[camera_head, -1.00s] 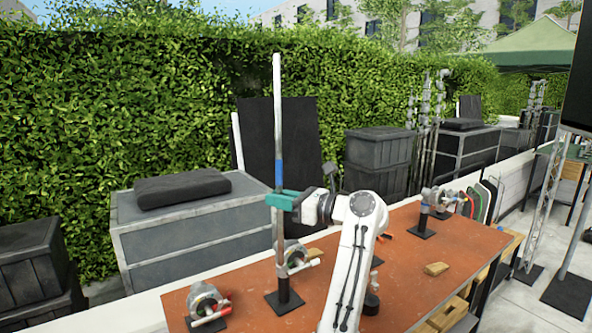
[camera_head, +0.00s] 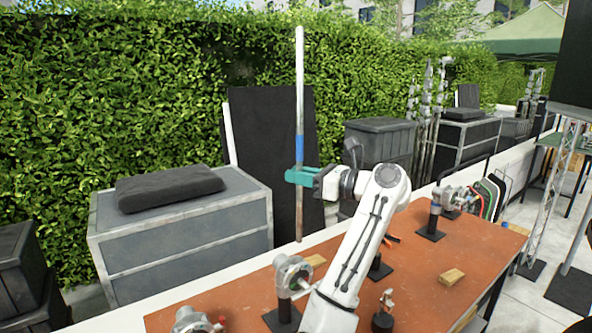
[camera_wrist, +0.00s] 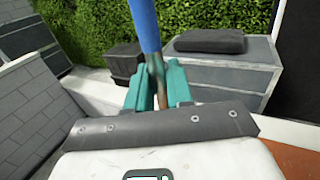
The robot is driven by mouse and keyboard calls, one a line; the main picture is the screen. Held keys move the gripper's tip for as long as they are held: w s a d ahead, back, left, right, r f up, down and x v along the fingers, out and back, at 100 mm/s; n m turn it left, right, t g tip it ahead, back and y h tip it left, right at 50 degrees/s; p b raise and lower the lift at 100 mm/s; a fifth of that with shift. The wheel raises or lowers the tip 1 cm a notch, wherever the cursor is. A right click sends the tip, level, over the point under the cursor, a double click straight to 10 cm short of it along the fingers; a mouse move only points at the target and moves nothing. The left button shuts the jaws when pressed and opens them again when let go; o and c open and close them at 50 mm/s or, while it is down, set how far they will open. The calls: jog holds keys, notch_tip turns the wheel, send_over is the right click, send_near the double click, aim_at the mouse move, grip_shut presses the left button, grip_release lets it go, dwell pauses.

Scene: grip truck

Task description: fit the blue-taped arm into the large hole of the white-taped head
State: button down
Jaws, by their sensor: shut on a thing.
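My gripper (camera_head: 303,177) is shut on the blue-taped arm (camera_head: 299,80), a long grey rod held upright above the orange table. Its blue tape (camera_head: 300,148) is just above my jaws. In the wrist view, my teal fingers (camera_wrist: 157,85) close around the rod below the blue tape (camera_wrist: 144,25). The rod's lower end hangs free, apart from the heads. A metal head (camera_head: 293,275) stands on a black post nearby, below the rod end. Another head (camera_head: 192,322) is at the bottom edge, and one (camera_head: 447,198) at the right. I cannot tell which has white tape.
The orange table (camera_head: 415,295) has wooden blocks (camera_head: 452,277) and a small dark stand (camera_head: 383,318) on it. A grey case (camera_head: 180,235) and a dark panel (camera_head: 272,150) stand behind. Black boards and a truss are at the right.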

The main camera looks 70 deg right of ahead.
aim_at(301, 223)
jog(key=shift+f+b, duration=2.2)
jog(key=shift+b, duration=0.25)
jog(key=shift+f, duration=1.25)
jog(key=shift+f+b, duration=0.35)
jog(key=shift+f, duration=0.45)
jog(key=shift+f+b, duration=0.4)
jog(key=shift+f, duration=1.65)
jog(key=c, duration=0.9)
grip_release()
jog(key=shift+s, duration=0.1)
jog(key=shift+f, duration=0.1)
